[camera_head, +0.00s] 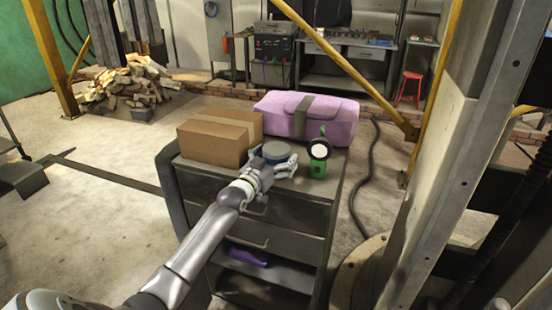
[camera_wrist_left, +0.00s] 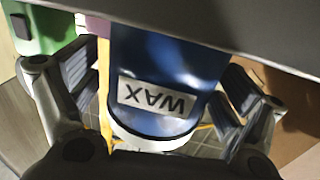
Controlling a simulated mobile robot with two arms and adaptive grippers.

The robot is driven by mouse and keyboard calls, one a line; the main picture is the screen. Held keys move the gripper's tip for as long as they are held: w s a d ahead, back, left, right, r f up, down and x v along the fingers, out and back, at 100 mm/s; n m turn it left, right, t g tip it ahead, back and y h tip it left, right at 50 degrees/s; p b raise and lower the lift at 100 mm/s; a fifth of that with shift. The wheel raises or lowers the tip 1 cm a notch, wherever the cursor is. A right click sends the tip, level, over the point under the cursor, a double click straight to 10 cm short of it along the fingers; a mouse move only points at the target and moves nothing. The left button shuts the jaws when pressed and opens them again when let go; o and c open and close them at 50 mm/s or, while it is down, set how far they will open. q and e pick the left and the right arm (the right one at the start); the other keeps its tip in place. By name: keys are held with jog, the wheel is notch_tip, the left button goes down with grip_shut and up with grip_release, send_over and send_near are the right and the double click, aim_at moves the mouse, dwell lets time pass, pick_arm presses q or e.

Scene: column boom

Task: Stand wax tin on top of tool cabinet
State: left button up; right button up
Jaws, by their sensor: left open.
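The wax tin (camera_head: 277,152) is blue with a pale grey top. It appears upright on the tool cabinet (camera_head: 208,178), near the middle of its top. In the left wrist view the tin (camera_wrist_left: 180,60) shows its WAX label upside down. My left gripper (camera_head: 274,165) reaches the tin from the front, at the cabinet's front edge. Its fingers also show in the left wrist view (camera_wrist_left: 155,95), open on either side of the tin with gaps visible. The tin's contact with the top is partly hidden by the gripper. My right gripper is out of view.
A cardboard box (camera_head: 218,136) stands left of the tin, a pink bag (camera_head: 306,117) behind it, and a green lamp-like object (camera_head: 319,155) close at its right. A purple item (camera_head: 248,256) lies on a lower shelf. Little free top remains around the tin.

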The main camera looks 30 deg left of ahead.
pick_arm(q)
jog(key=shift+r, duration=0.15)
jog(key=shift+s, duration=0.2)
jog(key=s, duration=1.1)
jog(key=shift+s+d+b, duration=0.3)
jog(key=shift+d+b, duration=0.15)
